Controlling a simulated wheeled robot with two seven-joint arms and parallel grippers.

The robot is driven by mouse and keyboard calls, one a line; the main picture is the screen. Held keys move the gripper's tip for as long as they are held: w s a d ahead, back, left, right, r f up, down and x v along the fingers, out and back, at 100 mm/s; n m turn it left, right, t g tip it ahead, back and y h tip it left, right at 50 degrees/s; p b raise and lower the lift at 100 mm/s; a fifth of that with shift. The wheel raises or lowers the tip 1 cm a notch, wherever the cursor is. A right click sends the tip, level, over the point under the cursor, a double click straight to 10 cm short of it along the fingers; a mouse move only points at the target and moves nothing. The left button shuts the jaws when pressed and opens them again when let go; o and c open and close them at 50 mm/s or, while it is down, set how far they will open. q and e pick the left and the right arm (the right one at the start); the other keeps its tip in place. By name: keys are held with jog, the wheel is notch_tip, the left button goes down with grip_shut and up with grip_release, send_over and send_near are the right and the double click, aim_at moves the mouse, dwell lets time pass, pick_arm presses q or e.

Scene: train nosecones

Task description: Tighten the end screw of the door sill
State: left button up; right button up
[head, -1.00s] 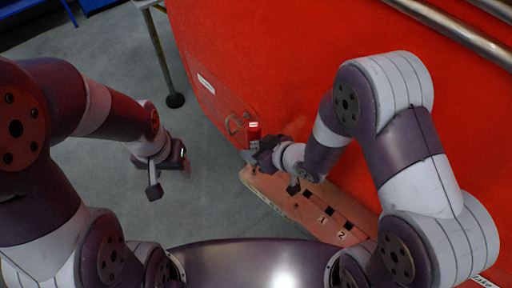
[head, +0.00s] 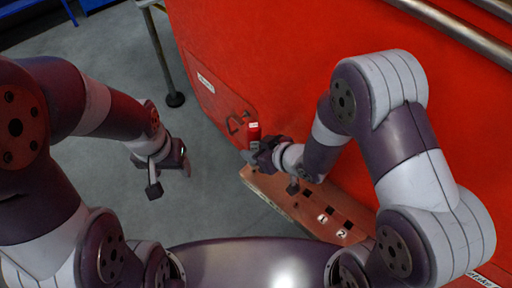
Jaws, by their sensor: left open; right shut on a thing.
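The door sill (head: 285,200) is a long salmon-coloured plank along the foot of the red wall, with dark square marks and white labels "1" and "2". My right gripper (head: 251,157) is over its far left end, shut on a red-topped tool (head: 254,132) that stands roughly upright. The tool's lower tip and the end screw are too small or hidden to make out, so I cannot tell if they touch. My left gripper (head: 184,165) is open and empty, over the grey floor to the left of the sill.
The large red wall (head: 290,60) rises behind the sill, with a metal rail (head: 450,30) at the upper right. A stand leg with a dark foot (head: 175,100) is at the upper left. The grey floor (head: 215,215) left of the sill is clear.

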aim_at(259, 139)
jog(key=shift+s+f, duration=0.1)
jog(key=shift+f, duration=0.15)
dwell(0.8)
jog(key=shift+r+p, duration=0.5)
jog(key=shift+r, duration=0.05)
notch_tip(259, 139, up, 5)
jog(key=p, duration=0.4)
jog(key=shift+f, duration=0.2)
